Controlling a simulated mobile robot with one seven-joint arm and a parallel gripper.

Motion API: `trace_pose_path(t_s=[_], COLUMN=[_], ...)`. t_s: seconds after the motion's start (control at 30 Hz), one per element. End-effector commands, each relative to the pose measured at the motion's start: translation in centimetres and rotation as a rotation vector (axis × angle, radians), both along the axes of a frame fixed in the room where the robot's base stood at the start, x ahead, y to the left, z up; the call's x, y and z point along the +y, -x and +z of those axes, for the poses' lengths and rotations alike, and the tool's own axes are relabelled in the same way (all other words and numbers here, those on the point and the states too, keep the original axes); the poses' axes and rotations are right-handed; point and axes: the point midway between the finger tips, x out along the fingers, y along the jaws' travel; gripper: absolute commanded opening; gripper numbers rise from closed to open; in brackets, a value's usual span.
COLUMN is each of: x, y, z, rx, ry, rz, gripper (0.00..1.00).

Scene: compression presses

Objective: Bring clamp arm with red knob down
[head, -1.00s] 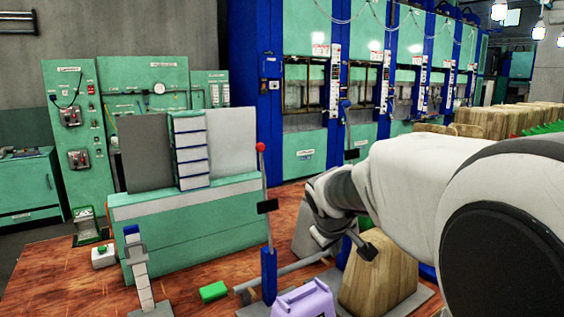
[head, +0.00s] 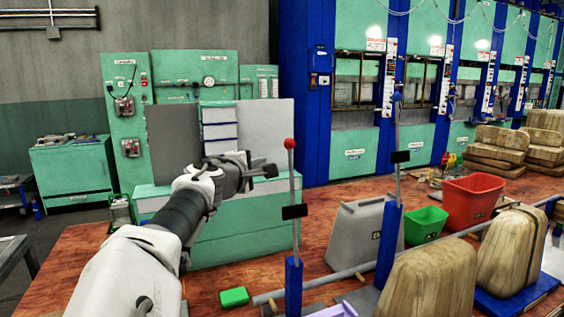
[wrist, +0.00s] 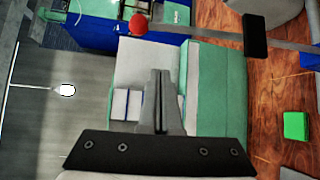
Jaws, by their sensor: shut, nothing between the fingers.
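The clamp arm with red knob (head: 290,143) stands upright as a thin grey rod with a black block (head: 295,212) partway up, rising from a blue post (head: 293,285). In the wrist view the red knob (wrist: 138,24) and its rod lie across the top of the picture. My gripper (head: 270,171) is just left of the rod in the head view, a little below knob height, with a small gap in the picture. Its fingers (wrist: 161,76) are together and empty. I cannot tell its depth relative to the rod.
A second upright clamp arm with a blue knob (head: 396,96) stands to the right. A green block (head: 234,297), grey case (head: 363,236), green bin (head: 427,224), red bin (head: 473,201) and wooden moulds (head: 427,280) are on the table. A green machine (head: 240,232) stands behind.

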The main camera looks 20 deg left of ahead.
Motion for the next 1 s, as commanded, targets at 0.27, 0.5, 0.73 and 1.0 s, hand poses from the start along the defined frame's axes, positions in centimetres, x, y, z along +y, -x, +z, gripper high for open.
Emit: trace_pose_path(t_s=[0.27, 0.5, 0.73, 1.0], x=[-0.5, -0.7, -1.3, -3.2], y=[-3.9, -7.5, -8.8, -7.2], z=[-0.3, -0.8, -1.2, -0.7], rx=[0.001, 0.002, 0.004, 0.002], ry=[0.000, -0.002, -0.003, -0.003], rz=[-0.005, -0.005, -0.002, -0.004], gripper=[0.00, 0.00, 0.00, 0.00])
